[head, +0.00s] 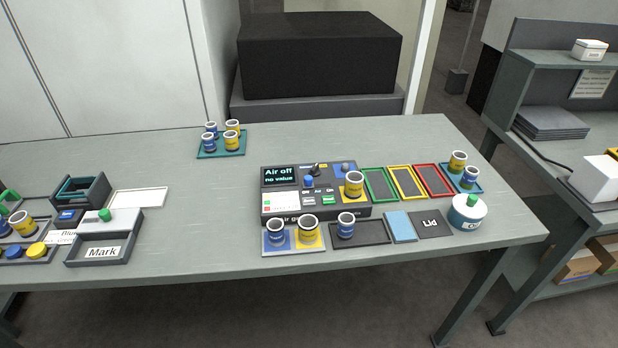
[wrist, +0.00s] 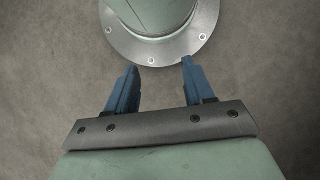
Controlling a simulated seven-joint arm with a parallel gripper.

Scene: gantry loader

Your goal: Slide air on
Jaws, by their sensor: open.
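The control box (head: 266,205) stands on the right half of the table. Its small screen (head: 279,175) reads "Air off" and "no value". A blue knob (head: 308,182) sits on its top beside the screen, with a black lever-like part (head: 316,169) behind it. A blue round part (head: 345,167) is at its back right. A yellow cup (head: 354,184) stands at its right side. I cannot tell which part is the air slide. My gripper (wrist: 158,70) shows only in the wrist view; its two blue fingers are apart with nothing between them, over the floor and my own base.
Blue and yellow cups stand on a pad (head: 294,247) before the box and on a teal tray (head: 222,150) behind left. Green, yellow and red frames (head: 405,181) lie to the right. The table's middle left (head: 205,200) is clear.

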